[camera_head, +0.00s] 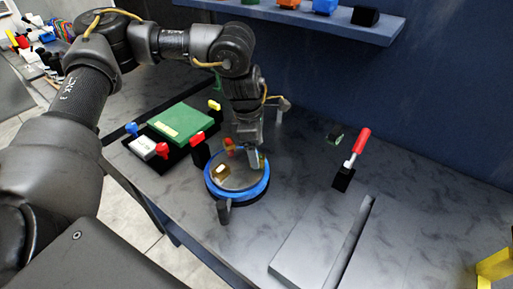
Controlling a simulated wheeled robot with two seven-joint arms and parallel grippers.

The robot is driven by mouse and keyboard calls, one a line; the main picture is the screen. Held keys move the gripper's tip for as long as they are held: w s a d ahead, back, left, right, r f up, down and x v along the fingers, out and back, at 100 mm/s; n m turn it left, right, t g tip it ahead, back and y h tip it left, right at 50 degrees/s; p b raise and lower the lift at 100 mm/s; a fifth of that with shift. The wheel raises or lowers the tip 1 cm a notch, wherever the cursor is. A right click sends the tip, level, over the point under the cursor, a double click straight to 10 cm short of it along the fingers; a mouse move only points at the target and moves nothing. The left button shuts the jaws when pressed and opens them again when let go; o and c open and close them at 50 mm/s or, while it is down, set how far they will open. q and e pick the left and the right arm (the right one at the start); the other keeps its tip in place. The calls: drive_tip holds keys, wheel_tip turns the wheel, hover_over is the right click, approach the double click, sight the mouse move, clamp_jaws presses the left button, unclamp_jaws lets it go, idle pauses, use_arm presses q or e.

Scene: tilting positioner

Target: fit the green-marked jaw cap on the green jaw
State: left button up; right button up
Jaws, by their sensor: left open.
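The tilting positioner is a round brown plate with a blue ring (238,198) on the grey table. Small blocks stand at its rim, including a grey one (224,211) at the front and a black one (201,154) at the left. My left gripper (247,153) points down over the plate's far side, open, away from that piece. It hides part of the rim there. I cannot pick out the green jaw. My right gripper is not in view.
A toggle clamp with a red handle (357,146) stands at the right. A green block (181,124) and small coloured parts sit on a black tray at the left. A blue shelf (300,18) is at the back. A grey plate (312,245) lies at the front.

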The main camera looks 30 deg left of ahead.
use_arm(q)
drive_tip(key=shift+s+a+r+p, duration=0.15)
drive_tip(key=shift+r+p, duration=1.15)
drive_tip(key=shift+r, duration=0.8)
